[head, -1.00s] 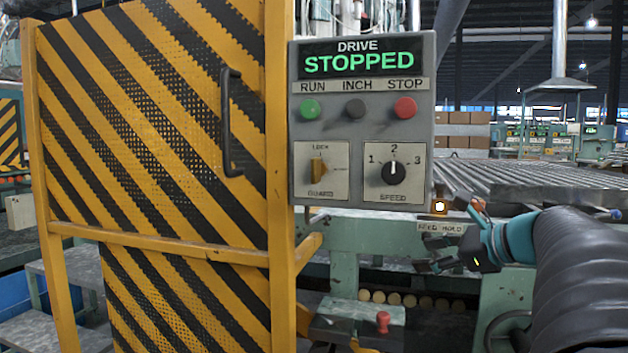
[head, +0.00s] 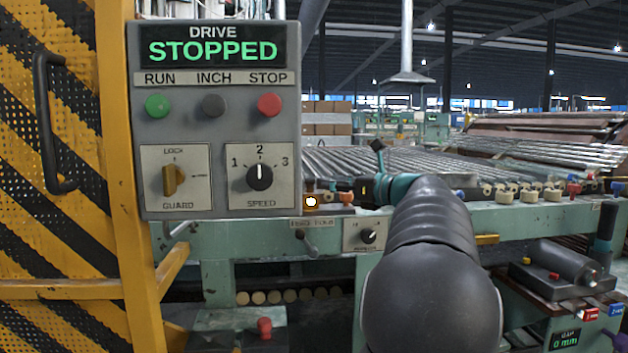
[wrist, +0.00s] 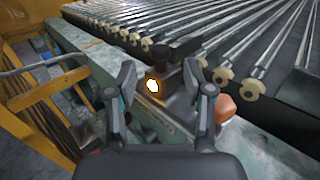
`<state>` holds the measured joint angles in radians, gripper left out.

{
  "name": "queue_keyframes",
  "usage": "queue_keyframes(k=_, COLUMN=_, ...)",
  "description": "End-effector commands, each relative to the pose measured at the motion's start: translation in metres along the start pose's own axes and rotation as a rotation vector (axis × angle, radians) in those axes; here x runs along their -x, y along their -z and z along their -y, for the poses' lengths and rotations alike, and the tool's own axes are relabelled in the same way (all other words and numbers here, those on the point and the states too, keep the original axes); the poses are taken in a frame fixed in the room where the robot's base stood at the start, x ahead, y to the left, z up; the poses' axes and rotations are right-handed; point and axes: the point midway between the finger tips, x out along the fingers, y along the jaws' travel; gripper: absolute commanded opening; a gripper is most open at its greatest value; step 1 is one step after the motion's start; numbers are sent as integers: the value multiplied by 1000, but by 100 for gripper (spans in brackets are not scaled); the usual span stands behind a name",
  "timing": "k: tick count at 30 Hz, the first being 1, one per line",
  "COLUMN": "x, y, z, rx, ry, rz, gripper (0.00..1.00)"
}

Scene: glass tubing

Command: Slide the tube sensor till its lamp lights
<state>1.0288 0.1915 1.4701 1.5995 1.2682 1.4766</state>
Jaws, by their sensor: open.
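The tube sensor (wrist: 176,52) appears as a dark block beside the ends of the glass tubes in the wrist view. A small lamp (wrist: 153,86) glows white with an amber rim on the bench edge by it. The lamp also shows in the head view (head: 311,201), just right of the control panel. My gripper (wrist: 160,78) is open, its two fingers spread on either side of the lamp and the sensor's near part. Nothing is visibly gripped, and I cannot tell whether a finger touches the sensor. In the head view my arm hides part of this spot.
The control panel (head: 214,115) reads "DRIVE STOPPED" at left. Glass tubes (wrist: 215,35) lie on cream rollers (wrist: 253,92). An orange block (wrist: 224,108) sits close to my right finger. A "SPEED HOLD"-like lever (head: 309,240) and a knob (head: 368,236) are below.

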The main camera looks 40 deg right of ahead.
Motion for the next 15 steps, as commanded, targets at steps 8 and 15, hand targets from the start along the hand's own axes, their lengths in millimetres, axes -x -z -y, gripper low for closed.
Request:
queue_keyframes(k=8, x=-43, y=0, z=0, rx=0, ry=0, rz=0, gripper=52)
queue_keyframes(k=15, x=-57, y=0, z=1, rx=1, ry=2, rz=0, gripper=52)
